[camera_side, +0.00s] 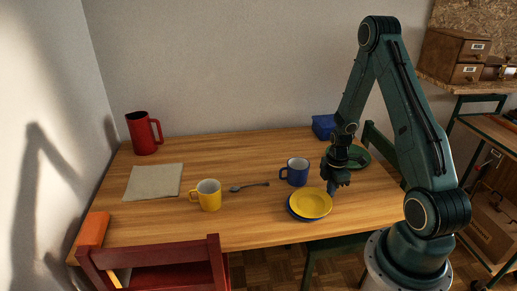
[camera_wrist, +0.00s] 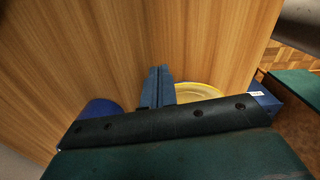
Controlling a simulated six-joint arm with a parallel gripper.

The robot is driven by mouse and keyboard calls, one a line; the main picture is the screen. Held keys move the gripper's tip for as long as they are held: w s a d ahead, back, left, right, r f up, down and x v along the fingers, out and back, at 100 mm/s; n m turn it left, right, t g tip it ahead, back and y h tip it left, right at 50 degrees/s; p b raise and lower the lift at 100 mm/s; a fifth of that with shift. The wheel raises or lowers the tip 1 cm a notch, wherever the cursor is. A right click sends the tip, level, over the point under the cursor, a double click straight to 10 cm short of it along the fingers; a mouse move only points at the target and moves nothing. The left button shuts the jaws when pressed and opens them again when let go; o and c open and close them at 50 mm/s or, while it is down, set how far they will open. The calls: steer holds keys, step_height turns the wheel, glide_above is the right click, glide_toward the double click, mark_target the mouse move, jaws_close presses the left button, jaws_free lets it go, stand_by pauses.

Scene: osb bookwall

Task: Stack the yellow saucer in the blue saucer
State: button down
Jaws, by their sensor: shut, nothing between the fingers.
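The yellow saucer (camera_side: 311,203) sits in the blue saucer (camera_side: 291,212) on the table's front right part. Only a strip of the blue saucer's rim shows, at the left and below the yellow one. My gripper (camera_side: 332,190) is shut and empty, pointing down at the right back edge of the saucers. In the wrist view its fingers (camera_wrist: 158,85) are together, with part of the yellow saucer (camera_wrist: 200,90) just to their right. Whether the fingertips touch the saucer I cannot tell.
A blue mug (camera_side: 297,172) stands close behind the saucers. A dark green plate (camera_side: 359,158) and a blue box (camera_side: 323,126) are behind my gripper. A red jug (camera_side: 143,133) and a cloth (camera_side: 153,182) are at far left.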

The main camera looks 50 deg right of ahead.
steer(key=shift+w+a, duration=0.55)
steer(key=shift+a, duration=0.15)
steer(key=shift+d, duration=0.1)
steer(key=shift+s+d, duration=0.55)
steer(key=shift+d, duration=0.1)
steer(key=shift+s+d, duration=0.65)
steer(key=shift+d, duration=0.2)
step_height(320, 180, up, 10)
steer(key=shift+w, duration=0.1)
